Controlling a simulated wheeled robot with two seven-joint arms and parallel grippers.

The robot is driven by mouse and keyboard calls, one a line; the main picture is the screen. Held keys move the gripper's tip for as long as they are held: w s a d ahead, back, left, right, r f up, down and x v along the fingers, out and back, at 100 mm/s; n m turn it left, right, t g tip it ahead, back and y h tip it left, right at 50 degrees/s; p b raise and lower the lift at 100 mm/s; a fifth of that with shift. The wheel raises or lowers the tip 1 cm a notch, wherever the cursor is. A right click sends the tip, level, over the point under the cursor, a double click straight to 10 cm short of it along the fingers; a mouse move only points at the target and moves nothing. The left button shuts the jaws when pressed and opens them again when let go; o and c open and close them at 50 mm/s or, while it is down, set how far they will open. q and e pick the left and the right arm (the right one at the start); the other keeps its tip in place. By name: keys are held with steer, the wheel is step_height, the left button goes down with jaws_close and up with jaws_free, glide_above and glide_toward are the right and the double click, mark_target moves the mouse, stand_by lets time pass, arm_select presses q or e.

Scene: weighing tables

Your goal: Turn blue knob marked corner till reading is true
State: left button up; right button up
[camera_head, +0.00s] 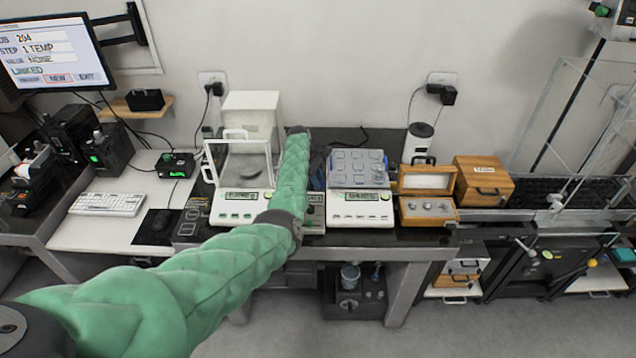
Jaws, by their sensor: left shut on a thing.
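My left arm, in a green sleeve, reaches up over the middle of the dark table. Its wrist end (298,131) is between two balances, and my left gripper is mostly hidden behind the forearm. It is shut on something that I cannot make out. The left balance (238,206) has a glass draught shield with a grey object inside. The right balance (361,208) carries a grey-blue tray-like cover (357,168). Both displays are lit, but their digits are too small to read. No blue knob or corner mark shows clearly. My right gripper is out of view.
An open wooden weight box (428,210) and a closed wooden box (484,181) stand to the right. A white cylinder (418,143) stands behind them. A monitor (52,50), keyboard (108,204) and mouse are at the left. A glass-walled enclosure stands far right.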

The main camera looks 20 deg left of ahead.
arm_select(q)
steer(key=shift+w+r+m, duration=0.1)
steer(key=shift+r+m, duration=0.05)
steer(key=shift+m, duration=0.25)
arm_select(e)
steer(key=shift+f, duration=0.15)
arm_select(q)
steer(key=o, duration=0.7)
steer(key=shift+a, duration=0.1)
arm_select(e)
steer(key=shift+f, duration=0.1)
arm_select(q)
steer(key=shift+a+r+b, duration=0.15)
steer(key=shift+r+b, duration=0.15)
steer(key=b+v, duration=0.2)
steer(key=v, duration=0.5)
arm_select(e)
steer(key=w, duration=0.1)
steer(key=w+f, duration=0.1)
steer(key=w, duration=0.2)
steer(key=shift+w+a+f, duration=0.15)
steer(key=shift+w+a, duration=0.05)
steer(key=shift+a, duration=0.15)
arm_select(q)
steer(key=shift+b, duration=0.3)
